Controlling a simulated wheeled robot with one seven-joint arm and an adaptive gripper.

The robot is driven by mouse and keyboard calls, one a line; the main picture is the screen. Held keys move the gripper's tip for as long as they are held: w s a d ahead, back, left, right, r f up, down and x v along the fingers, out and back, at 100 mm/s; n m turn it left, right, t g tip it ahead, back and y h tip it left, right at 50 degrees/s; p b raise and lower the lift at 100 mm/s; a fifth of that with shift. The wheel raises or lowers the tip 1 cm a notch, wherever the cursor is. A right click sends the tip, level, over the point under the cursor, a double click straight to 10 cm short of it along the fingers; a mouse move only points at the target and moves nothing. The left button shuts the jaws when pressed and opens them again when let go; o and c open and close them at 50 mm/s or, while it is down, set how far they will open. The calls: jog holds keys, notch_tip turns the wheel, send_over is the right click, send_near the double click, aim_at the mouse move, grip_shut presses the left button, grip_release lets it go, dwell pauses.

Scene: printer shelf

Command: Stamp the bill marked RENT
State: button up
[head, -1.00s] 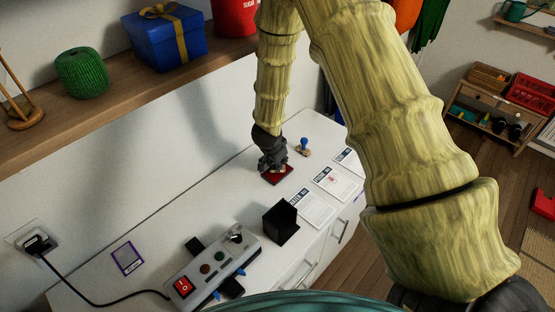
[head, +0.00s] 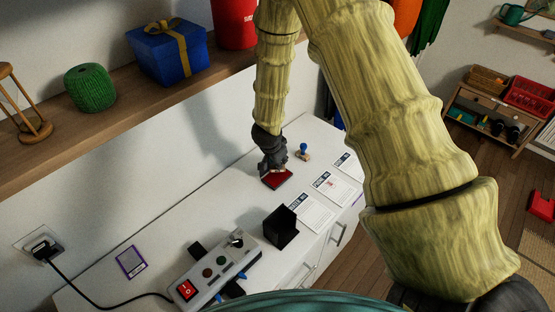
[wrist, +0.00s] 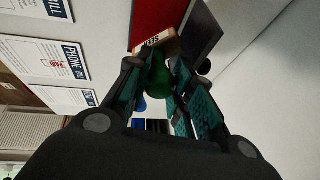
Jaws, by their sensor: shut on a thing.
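My gripper (wrist: 160,85) is shut on a stamp with a green handle (wrist: 159,73). The stamp's pale wooden base (wrist: 160,42) has dark lettering that I cannot fully read. In the head view my gripper (head: 272,168) is at the red ink pad (head: 278,181), which also shows in the wrist view (wrist: 158,18). I cannot tell whether the stamp touches the pad. Several bills lie along the counter's front edge, among them a near bill (head: 309,213) and a middle one (head: 335,188). The wrist view shows the PHONE bill (wrist: 45,60) with a small red mark. I cannot read RENT anywhere.
A blue-handled stamp (head: 304,151) stands beyond the pad. A black open box (head: 281,228) and a grey power strip (head: 214,270) with a red switch are nearer me. A purple-edged card (head: 131,262) lies left. The shelf (head: 100,130) runs above the counter.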

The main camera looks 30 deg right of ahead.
jog(key=shift+r+p, duration=1.6)
jog(key=shift+r, duration=0.35)
jog(key=shift+f, duration=0.1)
